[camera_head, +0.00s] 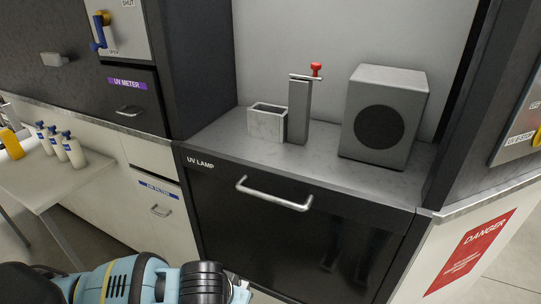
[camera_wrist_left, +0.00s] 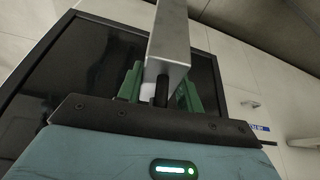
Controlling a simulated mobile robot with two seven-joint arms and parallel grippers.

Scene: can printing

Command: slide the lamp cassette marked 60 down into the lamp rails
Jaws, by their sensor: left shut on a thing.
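My left gripper (camera_head: 238,291) is at the bottom edge of the head view, low in front of the black cabinet door. In the left wrist view its green fingers (camera_wrist_left: 160,92) are shut on a long, light grey metal piece (camera_wrist_left: 169,40), which runs out past the top edge. No number shows on this piece, so I cannot tell whether it is the cassette marked 60. On the shelf above the UV LAMP label stand a grey open-topped box (camera_head: 267,122) and a grey post (camera_head: 299,115) with a red knob (camera_head: 316,69). I cannot make out the lamp rails. My right gripper is not in view.
A grey housing with a round dark disc (camera_head: 379,127) stands right on the shelf. A bar handle (camera_head: 275,195) sticks out from the black door (camera_head: 225,225). Several bottles (camera_head: 73,150) stand on a side table (camera_head: 50,183) at the left. The shelf front (camera_head: 335,174) is clear.

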